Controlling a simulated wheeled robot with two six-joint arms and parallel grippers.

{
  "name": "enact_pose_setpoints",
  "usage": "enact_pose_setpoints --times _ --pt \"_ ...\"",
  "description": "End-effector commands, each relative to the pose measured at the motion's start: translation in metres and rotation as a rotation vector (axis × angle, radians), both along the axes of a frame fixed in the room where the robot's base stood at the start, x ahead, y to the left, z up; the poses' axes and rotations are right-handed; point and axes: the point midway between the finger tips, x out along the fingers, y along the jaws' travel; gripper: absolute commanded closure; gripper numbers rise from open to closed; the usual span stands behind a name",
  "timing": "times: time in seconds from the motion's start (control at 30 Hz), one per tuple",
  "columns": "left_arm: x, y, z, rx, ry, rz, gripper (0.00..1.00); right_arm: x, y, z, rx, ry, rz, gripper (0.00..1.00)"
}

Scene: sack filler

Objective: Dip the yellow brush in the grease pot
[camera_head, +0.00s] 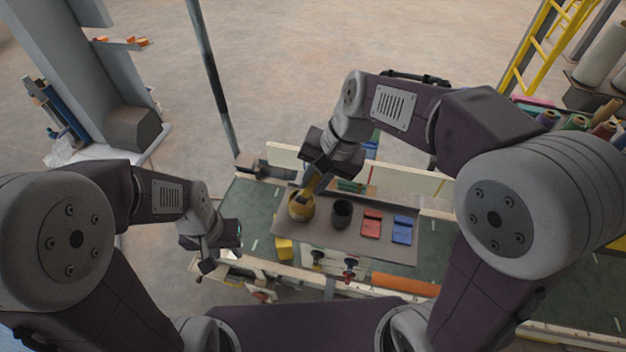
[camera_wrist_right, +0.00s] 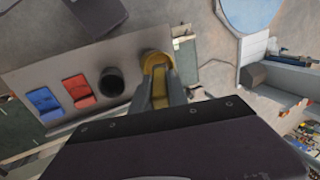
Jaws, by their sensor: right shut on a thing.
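My right gripper (camera_head: 312,185) is shut on the yellow brush (camera_head: 309,187) and points down over a yellow pot (camera_head: 301,211). In the right wrist view, the brush (camera_wrist_right: 160,81) runs between the fingers (camera_wrist_right: 158,93) towards the mouth of the yellow pot (camera_wrist_right: 156,57). The brush's lower end is hidden, so I cannot tell how deep it reaches. A dark pot (camera_head: 341,214) stands just right of the yellow pot. No label shows which is the grease pot. My left gripper (camera_head: 208,264) hangs empty left of the bench; its finger opening is unclear.
Both pots stand on a grey-brown board (camera_head: 375,247) with a red item (camera_head: 371,224) and a blue item (camera_head: 402,229) to their right. A yellow block (camera_head: 283,249) lies at its front left. The green bench top (camera_head: 247,206) is clear on the left.

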Motion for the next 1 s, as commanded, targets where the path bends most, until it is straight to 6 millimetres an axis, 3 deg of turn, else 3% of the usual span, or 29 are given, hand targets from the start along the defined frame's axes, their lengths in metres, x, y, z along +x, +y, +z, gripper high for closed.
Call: enact_pose_setpoints --times 1.0 --pt "0.0000 0.0000 -0.0076 0.000 0.000 0.000 0.64 0.0000 0.0001 -0.0098 0.000 0.000 0.000 1.00"
